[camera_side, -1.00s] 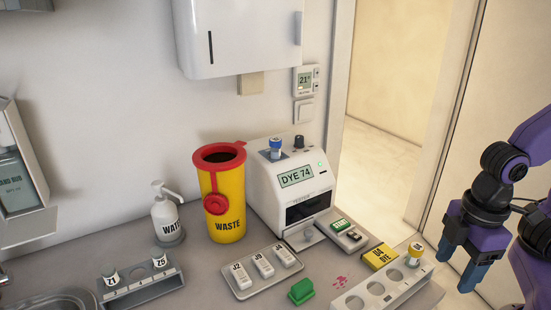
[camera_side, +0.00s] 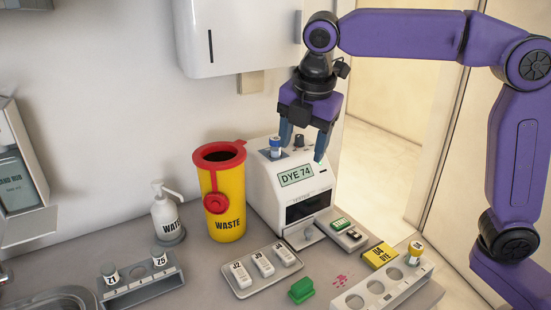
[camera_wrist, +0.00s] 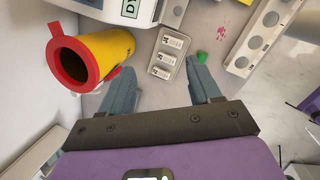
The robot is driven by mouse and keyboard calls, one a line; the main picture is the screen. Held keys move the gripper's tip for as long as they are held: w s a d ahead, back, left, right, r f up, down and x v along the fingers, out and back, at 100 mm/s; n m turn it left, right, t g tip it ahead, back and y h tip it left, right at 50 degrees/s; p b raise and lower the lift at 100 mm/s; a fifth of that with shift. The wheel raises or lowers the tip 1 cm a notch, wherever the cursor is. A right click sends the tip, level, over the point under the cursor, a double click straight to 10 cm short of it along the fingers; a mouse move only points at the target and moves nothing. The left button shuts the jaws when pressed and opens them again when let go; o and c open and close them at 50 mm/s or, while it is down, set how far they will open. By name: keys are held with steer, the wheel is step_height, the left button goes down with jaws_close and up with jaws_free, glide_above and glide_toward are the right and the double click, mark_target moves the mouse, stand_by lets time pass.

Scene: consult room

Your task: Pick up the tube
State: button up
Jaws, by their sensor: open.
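A yellow-capped tube (camera_side: 415,253) stands in the right end of the pale rack (camera_side: 354,301). White-capped tubes Z1 (camera_side: 111,276) and Z5 (camera_side: 159,257) stand in the grey rack (camera_side: 142,291) at lower left. My gripper (camera_side: 304,143) is open and empty, fingers down, by the tester's top, overlapping it in the side view. Its fingers also show in the wrist view (camera_wrist: 157,72). I see no blue-capped tube there.
The yellow waste bin (camera_side: 228,215) with a red rim stands left of the tester; a water bottle (camera_side: 165,215) is beyond it. A tray (camera_side: 241,290) of labelled pieces, a green block (camera_side: 301,291) and a yellow DYE box (camera_side: 379,257) lie in front. A wall cabinet (camera_side: 243,40) hangs above.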

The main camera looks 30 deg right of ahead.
mark_target(275, 139)
steer(key=shift+w+d+r+n+t+h, duration=0.8)
steer(key=shift+w+r+n, duration=2.15)
steer(key=shift+w, duration=3)
steer(key=x, duration=1.6)
steer(key=shift+s+d+f, duration=0.1)
steer(key=shift+s, duration=0.15)
jaws_close()
